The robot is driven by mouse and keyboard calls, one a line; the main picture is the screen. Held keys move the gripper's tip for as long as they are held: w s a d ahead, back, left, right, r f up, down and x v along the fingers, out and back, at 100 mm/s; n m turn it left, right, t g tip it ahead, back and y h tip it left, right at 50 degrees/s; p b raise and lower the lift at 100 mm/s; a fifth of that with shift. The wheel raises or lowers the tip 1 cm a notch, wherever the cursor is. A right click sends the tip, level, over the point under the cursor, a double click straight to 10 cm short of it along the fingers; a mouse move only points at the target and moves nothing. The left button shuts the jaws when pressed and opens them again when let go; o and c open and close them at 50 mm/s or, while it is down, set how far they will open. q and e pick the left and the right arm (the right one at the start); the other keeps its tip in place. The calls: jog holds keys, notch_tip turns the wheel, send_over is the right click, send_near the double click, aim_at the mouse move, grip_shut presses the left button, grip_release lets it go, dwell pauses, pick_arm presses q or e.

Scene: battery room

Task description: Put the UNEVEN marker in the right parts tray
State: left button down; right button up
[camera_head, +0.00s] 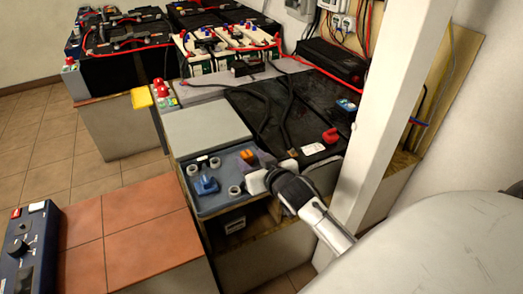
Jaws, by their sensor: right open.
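I cannot make out for sure which thing is the UNEVEN marker, and no parts tray is plain to me. A blue-grey box top (217,196) near the middle bears a blue piece (206,185), an orange piece (247,157) and several pale round caps. A small white tag (312,148) lies near a red piece (330,135) on the dark surface behind it. My right gripper (256,181) reaches in from the lower right to the box top's right edge, just in front of the orange piece. It is open, and I see nothing held. My left gripper is out of view.
Dark cables (275,105) lie on the surface behind. Batteries (125,40) stand at the back left. A red-tiled top (130,230) at the lower left is mostly bare.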

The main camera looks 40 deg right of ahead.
jog(key=p+v, duration=0.1)
jog(key=v, duration=0.8)
jog(key=shift+s, duration=0.2)
jog(key=s+a+f+n+g+y, duration=0.2)
jog(key=s+a+f+y, duration=0.1)
jog(key=s+a+f, duration=0.5)
jog(key=s+a+f+n+g+y, duration=0.2)
jog(key=s+a+f+n, duration=0.1)
jog(key=s+a+f, duration=0.4)
jog(key=a+f, duration=0.2)
jog(key=a, duration=0.2)
jog(key=shift+s+a+f+y, duration=0.25)
jog(key=shift+s+a+y, duration=0.1)
jog(key=shift+a+y, duration=0.05)
jog(key=shift+s+d+r+p, duration=0.15)
jog(key=shift+r+p, duration=0.55)
jog(key=shift+p, duration=0.35)
